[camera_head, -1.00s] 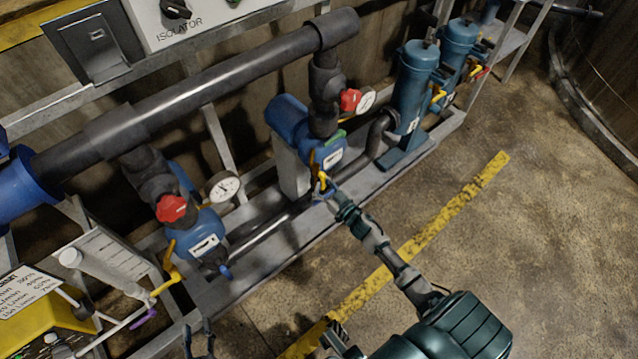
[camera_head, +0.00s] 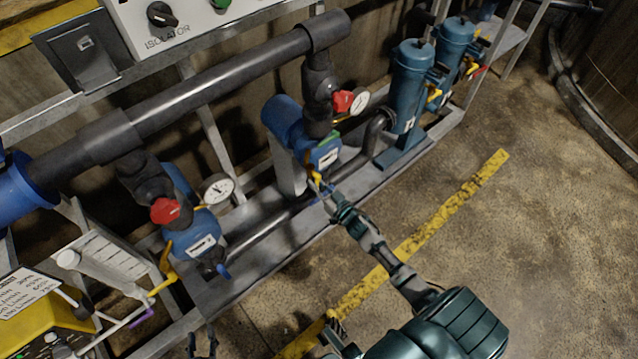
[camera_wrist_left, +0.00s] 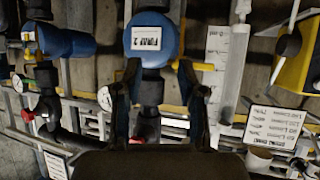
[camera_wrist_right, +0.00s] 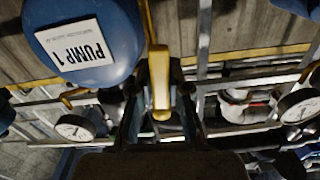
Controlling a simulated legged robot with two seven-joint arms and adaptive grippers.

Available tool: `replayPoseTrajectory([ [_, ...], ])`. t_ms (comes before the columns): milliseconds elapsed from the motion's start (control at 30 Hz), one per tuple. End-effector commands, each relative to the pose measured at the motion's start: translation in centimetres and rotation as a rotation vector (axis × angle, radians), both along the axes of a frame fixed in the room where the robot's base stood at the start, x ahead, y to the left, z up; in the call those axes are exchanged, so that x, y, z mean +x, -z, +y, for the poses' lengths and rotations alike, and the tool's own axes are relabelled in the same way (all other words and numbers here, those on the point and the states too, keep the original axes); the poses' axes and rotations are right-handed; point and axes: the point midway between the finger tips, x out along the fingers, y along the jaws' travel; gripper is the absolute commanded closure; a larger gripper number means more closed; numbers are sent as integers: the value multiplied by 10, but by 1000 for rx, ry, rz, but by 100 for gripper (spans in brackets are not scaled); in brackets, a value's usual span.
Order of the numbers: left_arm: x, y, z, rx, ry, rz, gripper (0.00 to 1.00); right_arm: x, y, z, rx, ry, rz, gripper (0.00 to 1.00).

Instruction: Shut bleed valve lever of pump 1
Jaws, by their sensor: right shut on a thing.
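Pump 1 is the blue pump (camera_head: 322,155) at the centre of the head view. Its label "PUMP 1" (camera_wrist_right: 82,52) reads clearly in the right wrist view. The yellow bleed valve lever (camera_wrist_right: 159,82) runs down from beside the pump into my right gripper (camera_wrist_right: 160,98), which is shut on it. In the head view my right gripper (camera_head: 323,190) is small and low in front of pump 1, at the lever's yellow tip. My left gripper (camera_head: 202,345) is at the bottom edge of the head view. Its fingers (camera_wrist_left: 160,85) are apart and empty, in front of pump 2.
Pump 2 (camera_head: 193,235) with a yellow lever (camera_head: 166,262) and red valve handle (camera_head: 165,211) stands to the left. A dark pipe (camera_head: 210,85) crosses above both pumps. Teal filter housings (camera_head: 410,88) stand to the right. The floor (camera_head: 520,250) at right is clear.

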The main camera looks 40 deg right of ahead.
Motion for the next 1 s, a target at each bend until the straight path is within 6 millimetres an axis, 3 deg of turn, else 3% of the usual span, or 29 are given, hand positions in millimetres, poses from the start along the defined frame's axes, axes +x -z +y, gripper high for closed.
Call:
replayPoseTrajectory([
  [33,-6,1,3,15,-2,50,60,2,-9,-3,34,8,-4,100],
  [333,-75,37,30,121,-22,481,60,2,-14,6,299,7,14,100],
  [633,-151,46,54,203,-43,847,60,2,-19,15,582,4,35,100],
  [1000,-138,97,51,202,-38,851,60,1,-27,23,932,3,62,100],
])
